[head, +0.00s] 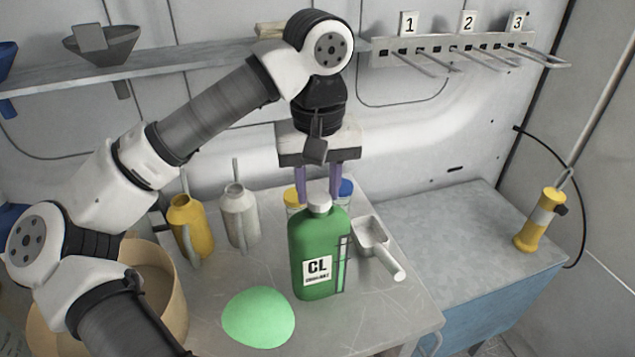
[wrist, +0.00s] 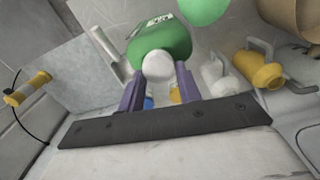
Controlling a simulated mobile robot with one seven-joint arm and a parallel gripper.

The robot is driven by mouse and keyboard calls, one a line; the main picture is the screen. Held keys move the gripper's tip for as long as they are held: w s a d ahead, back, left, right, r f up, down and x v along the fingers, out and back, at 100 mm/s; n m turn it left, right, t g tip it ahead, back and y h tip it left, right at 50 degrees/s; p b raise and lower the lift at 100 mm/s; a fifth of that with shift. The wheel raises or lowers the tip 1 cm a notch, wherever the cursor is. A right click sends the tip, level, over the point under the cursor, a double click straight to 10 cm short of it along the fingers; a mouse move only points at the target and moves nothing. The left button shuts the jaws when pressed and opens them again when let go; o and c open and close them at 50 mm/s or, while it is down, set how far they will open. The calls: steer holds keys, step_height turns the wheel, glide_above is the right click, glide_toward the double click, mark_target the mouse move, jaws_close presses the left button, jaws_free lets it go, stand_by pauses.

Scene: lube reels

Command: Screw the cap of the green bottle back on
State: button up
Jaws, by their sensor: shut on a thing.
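The green bottle (head: 315,250) stands upright on the table, with a white "CL" label on its front. Its white cap (head: 319,204) sits at the top of its neck; I cannot tell how tightly it is seated. My gripper (head: 320,196) points down above the bottle, its purple fingers on either side of the cap and shut on it. In the wrist view the cap (wrist: 158,66) lies between the two fingertips (wrist: 158,76), with the green bottle (wrist: 160,40) beyond it. The bottle neck is hidden under the cap.
Yellow (head: 190,222) and grey (head: 240,215) cans stand at left, by a tan tub (head: 165,285). Blue-lidded (head: 345,188) and yellow-lidded (head: 292,196) containers stand behind.

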steer(key=shift+m, duration=1.1)
steer(key=o, duration=1)
steer(key=shift+o, duration=0.5)
steer(key=shift+o, duration=1.2)
steer(key=shift+r, duration=0.1)
steer(key=shift+r+p, duration=2)
steer(key=shift+r, duration=0.95)
steer(key=shift+f, duration=0.1)
